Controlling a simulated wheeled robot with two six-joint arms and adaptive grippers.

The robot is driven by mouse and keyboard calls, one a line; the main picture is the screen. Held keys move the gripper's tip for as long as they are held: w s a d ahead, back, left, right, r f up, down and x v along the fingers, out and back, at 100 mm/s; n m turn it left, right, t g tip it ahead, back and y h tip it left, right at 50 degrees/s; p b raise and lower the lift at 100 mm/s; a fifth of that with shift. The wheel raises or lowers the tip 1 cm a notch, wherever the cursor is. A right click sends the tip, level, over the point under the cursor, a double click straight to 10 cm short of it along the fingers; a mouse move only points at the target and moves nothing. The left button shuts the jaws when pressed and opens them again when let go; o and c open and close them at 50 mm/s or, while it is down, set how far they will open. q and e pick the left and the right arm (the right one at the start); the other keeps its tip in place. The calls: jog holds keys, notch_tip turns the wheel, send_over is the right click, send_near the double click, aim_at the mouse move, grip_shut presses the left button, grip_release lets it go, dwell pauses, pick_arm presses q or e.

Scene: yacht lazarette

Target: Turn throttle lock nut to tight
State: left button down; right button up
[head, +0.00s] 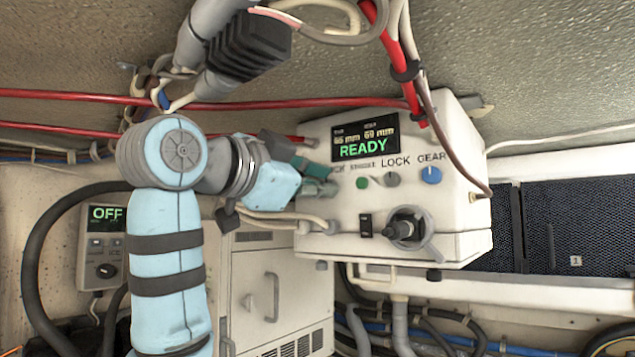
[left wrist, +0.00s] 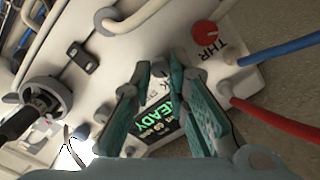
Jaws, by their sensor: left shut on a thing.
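A white control box (head: 462,215) carries a lit display (head: 365,139) reading READY. My left gripper (head: 322,183) reaches in from the left to its front face, below the display. In the left wrist view my left gripper (left wrist: 166,76) has its teal fingers closed at the tips around a small grey part, the throttle lock nut (left wrist: 160,69); the fingers partly hide it and its label. A red knob (left wrist: 205,34) marked THR sits beside the fingers. In the head view the gripper covers the nut. My right gripper is out of view.
A green knob (head: 362,182), a grey knob (head: 391,179) under LOCK and a blue GEAR knob (head: 431,176) stand to the right. A black lever (head: 405,230) sticks out below. Red hoses (head: 250,105) and pale pipes run close around the box.

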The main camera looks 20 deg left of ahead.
pick_arm(q)
jog(key=shift+s+r+m, duration=0.1)
jog(key=shift+r+m, duration=0.1)
jog(key=shift+m, duration=0.3)
jog(key=c, duration=1.8)
grip_release()
jog(key=shift+o, duration=1.3)
jog(key=shift+w+f, duration=0.15)
jog(key=shift+w, duration=0.05)
jog(key=v, duration=0.7)
jog(key=shift+s, duration=0.3)
jog(key=shift+w, duration=0.15)
